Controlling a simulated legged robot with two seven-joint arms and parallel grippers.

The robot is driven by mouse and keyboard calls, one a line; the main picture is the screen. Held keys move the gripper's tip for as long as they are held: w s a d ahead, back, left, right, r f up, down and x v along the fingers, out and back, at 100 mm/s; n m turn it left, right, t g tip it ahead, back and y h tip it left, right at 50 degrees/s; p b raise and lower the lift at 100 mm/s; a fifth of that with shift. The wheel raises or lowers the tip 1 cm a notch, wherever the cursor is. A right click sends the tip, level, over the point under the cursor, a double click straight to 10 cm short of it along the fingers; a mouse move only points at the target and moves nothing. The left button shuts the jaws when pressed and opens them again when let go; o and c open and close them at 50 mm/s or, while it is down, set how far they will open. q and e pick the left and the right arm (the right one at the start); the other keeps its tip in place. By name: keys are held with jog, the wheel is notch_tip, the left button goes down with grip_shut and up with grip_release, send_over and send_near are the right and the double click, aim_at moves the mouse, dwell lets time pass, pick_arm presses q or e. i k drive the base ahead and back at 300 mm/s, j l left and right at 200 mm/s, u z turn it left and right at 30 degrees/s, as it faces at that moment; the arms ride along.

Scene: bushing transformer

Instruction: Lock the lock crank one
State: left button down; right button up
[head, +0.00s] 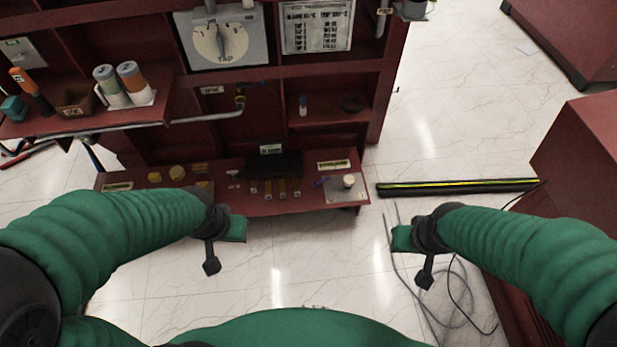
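A tap dial panel (222,36) with a pale round dial and a grey pointer handle is mounted at the top of the dark red cabinet (390,95). A small grey fitting (415,9) sits at the cabinet's upper right edge, cut off by the frame. I cannot tell which part is lock crank one. My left gripper (212,264) hangs in front of the cabinet's low shelf, apart from the dial. My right gripper (425,274) hangs over the floor right of the cabinet. Neither visibly holds anything; their finger gaps are unclear.
A low shelf (300,202) with small parts juts out at the front. A left shelf (60,124) carries a screwdriver, a bin and two rolls. A black-yellow strip (460,187) and loose cables (440,310) lie on the floor. Red cabinets (580,150) stand at right.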

aim_at(315, 184)
jog(key=i+j, duration=0.15)
jog(key=i, duration=0.5)
jog(key=i+j, duration=0.15)
jog(key=i, duration=0.45)
